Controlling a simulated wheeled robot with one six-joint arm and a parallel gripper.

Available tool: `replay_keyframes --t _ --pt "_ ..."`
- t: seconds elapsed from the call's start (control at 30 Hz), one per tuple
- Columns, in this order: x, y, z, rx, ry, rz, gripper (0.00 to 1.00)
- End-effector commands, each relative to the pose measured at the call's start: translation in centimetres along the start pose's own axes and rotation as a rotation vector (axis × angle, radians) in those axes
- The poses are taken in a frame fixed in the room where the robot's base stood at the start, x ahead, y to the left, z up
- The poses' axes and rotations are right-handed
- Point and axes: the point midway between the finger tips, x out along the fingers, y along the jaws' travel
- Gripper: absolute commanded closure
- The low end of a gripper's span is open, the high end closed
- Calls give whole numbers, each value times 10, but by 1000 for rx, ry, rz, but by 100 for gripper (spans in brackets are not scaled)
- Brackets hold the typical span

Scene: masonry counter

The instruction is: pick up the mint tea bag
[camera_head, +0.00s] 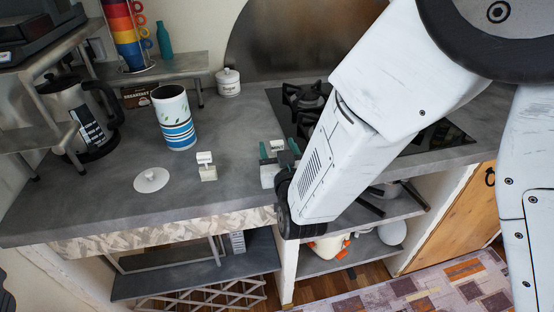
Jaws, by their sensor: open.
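My gripper (279,152) is low over the counter, left of the hob, with its teal-tipped fingers apart. A white tea bag (268,176) with a pale tag is at the fingers, partly hidden by them; I cannot tell whether they touch it. A second white tea bag (208,173) with a pale tag stands on the counter to the left, apart from my gripper. No label is readable at this size, so I cannot tell which one is mint.
A striped canister (174,120) stands open behind the left tea bag, with a white round lid (151,180) in front. A kettle (82,117) stands at left and a white lidded jar (228,83) at the back. The hob (440,135) lies right. The counter's front edge is close.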

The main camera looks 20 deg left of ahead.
Motion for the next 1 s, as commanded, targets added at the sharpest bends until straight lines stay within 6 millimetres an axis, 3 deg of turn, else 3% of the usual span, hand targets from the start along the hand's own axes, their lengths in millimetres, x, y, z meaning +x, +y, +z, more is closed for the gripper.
replay_keyframes --t 0.13,0.37,0.53,0.57,1.0 --pt "14 0 0 0 0 1 44" --pt "16 0 0 0 -1 0 44" --pt "16 0 0 0 -1 0 88" --pt "16 0 0 0 -1 0 91" --pt "16 1 -6 0 0 1 91"
